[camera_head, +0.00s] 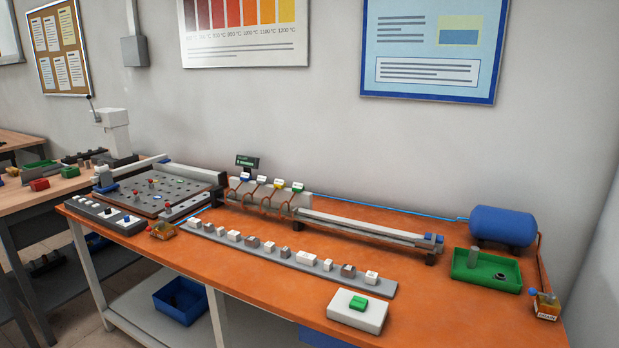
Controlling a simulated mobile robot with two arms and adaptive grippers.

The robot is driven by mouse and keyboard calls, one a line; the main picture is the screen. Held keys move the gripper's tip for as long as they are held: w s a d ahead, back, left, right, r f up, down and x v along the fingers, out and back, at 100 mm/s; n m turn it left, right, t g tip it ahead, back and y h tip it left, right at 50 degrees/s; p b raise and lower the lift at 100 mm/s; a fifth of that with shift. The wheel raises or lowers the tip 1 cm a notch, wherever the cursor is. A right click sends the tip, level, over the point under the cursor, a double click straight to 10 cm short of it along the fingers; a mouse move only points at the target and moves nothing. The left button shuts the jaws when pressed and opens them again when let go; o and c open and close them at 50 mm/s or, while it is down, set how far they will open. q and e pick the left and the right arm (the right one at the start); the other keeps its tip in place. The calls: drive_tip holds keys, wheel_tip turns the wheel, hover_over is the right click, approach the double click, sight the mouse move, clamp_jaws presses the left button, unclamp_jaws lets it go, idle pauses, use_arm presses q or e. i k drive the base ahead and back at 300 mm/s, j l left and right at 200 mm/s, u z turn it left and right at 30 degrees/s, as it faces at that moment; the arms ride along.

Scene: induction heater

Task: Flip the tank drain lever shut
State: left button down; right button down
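The blue tank (503,226) lies at the back right of the orange bench. A copper-coloured pipe (543,268) runs down from its right end to a small drain block (546,306) at the bench's right front corner. The block has a pale label that is too small to read surely. A small blue-tipped lever (534,293) shows at the block's upper left; its exact angle is too small to tell. Neither of my grippers is in view.
A green tray (486,271) with grey parts stands left of the drain block. A white box with a green button (358,304) is at the front edge. A grey strip with several small blocks (300,261) crosses the bench. The orange surface between strip and tray is clear.

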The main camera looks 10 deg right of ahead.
sight(551, 297)
drive_tip(key=z, duration=1.7)
